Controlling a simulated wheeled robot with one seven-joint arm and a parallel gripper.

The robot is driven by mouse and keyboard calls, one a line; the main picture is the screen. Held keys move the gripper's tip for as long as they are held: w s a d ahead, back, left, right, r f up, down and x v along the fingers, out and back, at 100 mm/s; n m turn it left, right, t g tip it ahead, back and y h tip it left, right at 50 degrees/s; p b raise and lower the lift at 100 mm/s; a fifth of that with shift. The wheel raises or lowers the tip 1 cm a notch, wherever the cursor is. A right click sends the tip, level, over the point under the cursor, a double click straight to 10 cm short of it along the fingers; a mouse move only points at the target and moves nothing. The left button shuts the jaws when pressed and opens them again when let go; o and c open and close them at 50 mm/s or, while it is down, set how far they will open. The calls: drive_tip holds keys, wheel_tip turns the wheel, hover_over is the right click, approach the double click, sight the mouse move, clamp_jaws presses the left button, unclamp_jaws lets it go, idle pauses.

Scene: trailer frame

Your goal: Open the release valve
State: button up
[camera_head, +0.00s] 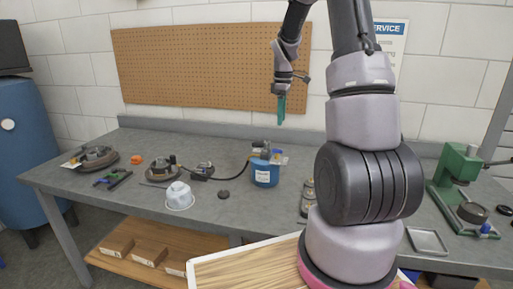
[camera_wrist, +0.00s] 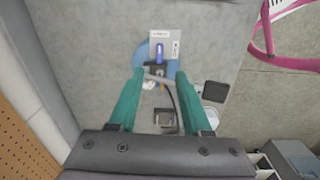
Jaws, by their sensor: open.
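A blue container (camera_head: 265,175) with metal fittings on top stands on the workbench, and a dark hose runs from it to a small metal device (camera_head: 203,171). A small blue part (camera_head: 277,154) shows at its top. In the wrist view the blue container (camera_wrist: 142,62) lies beyond the fingertips, with a pale plate and an upright blue part (camera_wrist: 159,52) over it. I cannot tell for sure which part is the release valve. My gripper (camera_head: 281,110) hangs above and behind the container, its teal fingers apart and empty; they also show in the wrist view (camera_wrist: 158,78).
The grey workbench (camera_head: 225,222) also holds a white bowl (camera_head: 179,195), a black disc (camera_head: 224,194), round metal parts (camera_head: 92,156) at left, and a green press (camera_head: 457,172) at right. A pegboard (camera_head: 200,65) stands close behind my gripper. Bare bench lies in front of the container.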

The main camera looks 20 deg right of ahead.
sight(277, 149)
drive_tip(key=shift+n, duration=0.4)
drive_tip(key=f, duration=0.8)
drive_tip(key=w+f, duration=0.1)
drive_tip(key=f, duration=0.3)
drive_tip(key=shift+a+f, duration=0.15)
drive_tip(key=shift+a, duration=0.2)
clamp_jaws()
